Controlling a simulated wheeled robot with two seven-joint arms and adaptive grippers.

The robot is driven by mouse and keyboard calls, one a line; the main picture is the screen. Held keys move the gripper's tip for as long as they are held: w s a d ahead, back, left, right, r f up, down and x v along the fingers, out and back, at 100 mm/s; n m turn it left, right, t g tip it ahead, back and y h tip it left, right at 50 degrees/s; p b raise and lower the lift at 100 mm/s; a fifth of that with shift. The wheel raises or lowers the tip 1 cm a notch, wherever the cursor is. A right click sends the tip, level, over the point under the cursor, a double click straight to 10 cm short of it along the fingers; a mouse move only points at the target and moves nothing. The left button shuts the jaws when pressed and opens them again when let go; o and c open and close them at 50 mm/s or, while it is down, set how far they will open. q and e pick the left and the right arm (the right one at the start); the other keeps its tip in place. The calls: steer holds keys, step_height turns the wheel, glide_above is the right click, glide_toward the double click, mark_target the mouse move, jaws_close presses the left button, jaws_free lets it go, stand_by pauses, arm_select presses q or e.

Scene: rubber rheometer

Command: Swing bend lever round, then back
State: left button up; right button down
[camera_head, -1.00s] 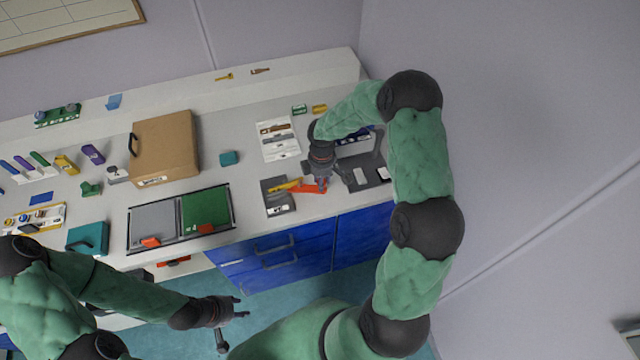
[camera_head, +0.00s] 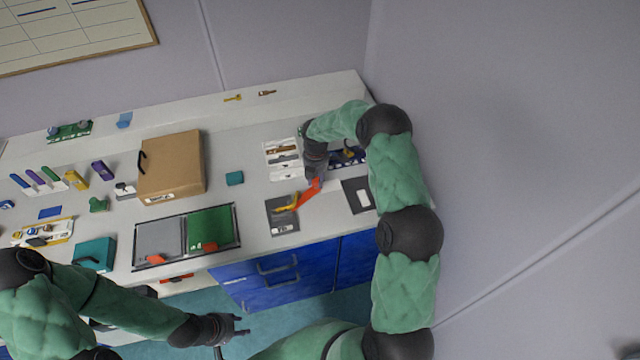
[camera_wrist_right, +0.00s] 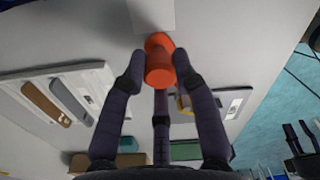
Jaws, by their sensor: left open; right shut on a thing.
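The bend lever (camera_head: 307,194) is orange-red and sits on a dark grey bender plate (camera_head: 283,226) near the bench's front edge. It points up and to the right, away from the plate. A yellow part (camera_head: 288,207) lies beside its inner end. My right gripper (camera_head: 316,181) is shut on the lever's outer end. In the right wrist view, the lever's orange handle (camera_wrist_right: 160,66) stands between the fingers, and the plate (camera_wrist_right: 236,101) with the yellow part shows behind them. My left gripper (camera_head: 242,325) is open and empty, low in front of the blue drawers.
A white tray (camera_head: 283,174) with samples lies behind the plate. A dark pad with a white label (camera_head: 357,196) lies to its right.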

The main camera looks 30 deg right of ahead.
steer(key=shift+w+a+n, duration=0.15)
steer(key=shift+w+n, duration=0.35)
steer(key=shift+w, duration=0.05)
steer(key=c, duration=0.9)
jaws_free()
steer(key=shift+c, duration=0.2)
step_height(320, 180, up, 12)
